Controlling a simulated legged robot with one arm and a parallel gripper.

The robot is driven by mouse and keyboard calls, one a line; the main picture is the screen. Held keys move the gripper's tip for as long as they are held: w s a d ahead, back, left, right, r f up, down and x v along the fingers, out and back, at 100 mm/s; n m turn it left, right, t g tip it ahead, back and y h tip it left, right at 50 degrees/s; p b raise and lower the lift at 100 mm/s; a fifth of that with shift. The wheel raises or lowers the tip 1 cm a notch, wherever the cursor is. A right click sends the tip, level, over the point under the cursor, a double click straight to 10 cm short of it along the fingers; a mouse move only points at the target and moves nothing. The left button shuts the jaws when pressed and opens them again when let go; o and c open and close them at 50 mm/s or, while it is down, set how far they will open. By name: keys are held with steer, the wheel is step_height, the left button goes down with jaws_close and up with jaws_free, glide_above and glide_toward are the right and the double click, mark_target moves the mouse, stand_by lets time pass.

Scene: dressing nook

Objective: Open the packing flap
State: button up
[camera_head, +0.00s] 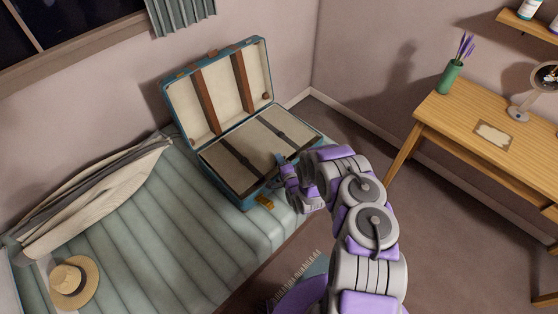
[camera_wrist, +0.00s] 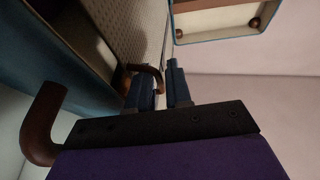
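An open blue suitcase (camera_head: 240,192) lies on the padded bench, its lid (camera_head: 221,90) raised against the wall side. The packing flap (camera_head: 250,149), a beige panel with dark straps, lies flat across the base. A small brown loop (camera_wrist: 148,68) stands at the flap's edge in the wrist view. My gripper (camera_head: 283,168) is at the suitcase's right front edge. In the wrist view its two blue fingers (camera_wrist: 162,85) are close together at the loop, with a narrow gap. Whether they grip the loop is unclear.
A brown handle (camera_wrist: 42,125) juts from the suitcase's outer wall beside my gripper.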

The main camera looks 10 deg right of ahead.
steer(key=shift+w+a+f, duration=0.1)
steer(key=shift+w, duration=0.35)
steer(key=shift+c, duration=0.5)
jaws_close()
